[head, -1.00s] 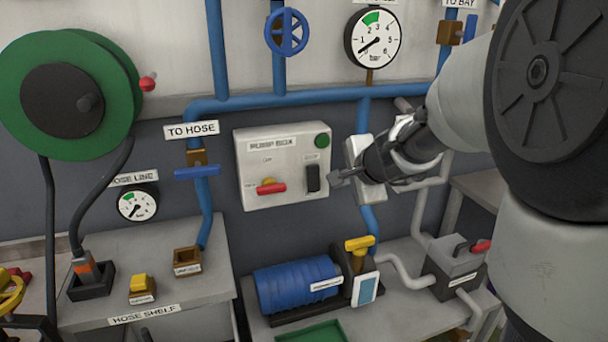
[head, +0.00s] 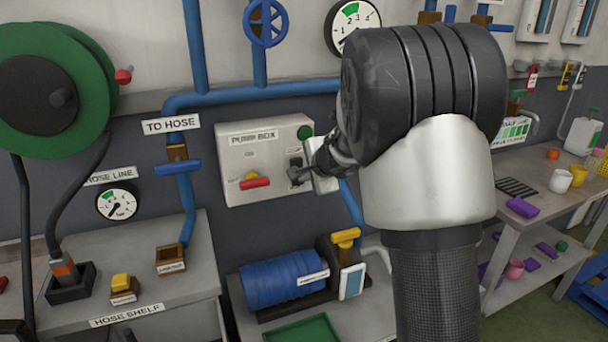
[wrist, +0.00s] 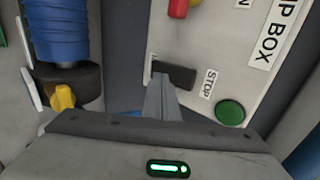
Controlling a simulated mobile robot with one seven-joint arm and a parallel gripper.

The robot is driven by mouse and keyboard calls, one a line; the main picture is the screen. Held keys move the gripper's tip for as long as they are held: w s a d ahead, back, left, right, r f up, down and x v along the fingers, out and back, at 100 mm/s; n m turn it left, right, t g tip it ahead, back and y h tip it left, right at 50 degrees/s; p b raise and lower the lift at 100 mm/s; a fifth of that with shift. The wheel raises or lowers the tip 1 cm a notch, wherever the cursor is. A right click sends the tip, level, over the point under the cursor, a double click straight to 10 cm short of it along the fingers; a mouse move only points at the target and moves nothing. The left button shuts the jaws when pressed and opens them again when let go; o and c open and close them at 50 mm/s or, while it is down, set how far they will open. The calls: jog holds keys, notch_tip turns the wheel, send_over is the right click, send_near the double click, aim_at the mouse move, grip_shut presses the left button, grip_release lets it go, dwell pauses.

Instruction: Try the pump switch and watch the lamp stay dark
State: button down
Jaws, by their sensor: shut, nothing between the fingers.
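The grey pump box (head: 235,188) is on the wall, left of my forearm. Its black switch (head: 296,165) is at the right of the box, and it also shows in the wrist view (wrist: 177,74) with a STOP label beside it. A round green lamp (head: 305,132) sits at the box's upper right corner; it looks dull, without glow, also in the wrist view (wrist: 230,112). My gripper (head: 292,178) is shut and empty. Its tips (wrist: 156,78) are at the switch's lower end; I cannot tell whether they touch.
A red lever (head: 255,183) on a yellow base is on the box, left of the switch. A blue pump (head: 283,284) with a yellow handle (head: 345,237) stands below. Blue pipes run around the box. The hose shelf (head: 190,292) is at left, a bench with cups at right.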

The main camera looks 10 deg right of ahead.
jog(key=shift+w+f, duration=0.1)
jog(key=shift+w, duration=0.1)
jog(key=b, duration=0.4)
jog(key=shift+w+t, duration=0.2)
jog(key=shift+t, duration=0.1)
jog(key=shift+a, duration=0.1)
jog(key=shift+w+r+p, duration=0.1)
jog(key=shift+r+p, duration=0.5)
jog(key=shift+r, duration=0.3)
jog(key=shift+f, duration=0.1)
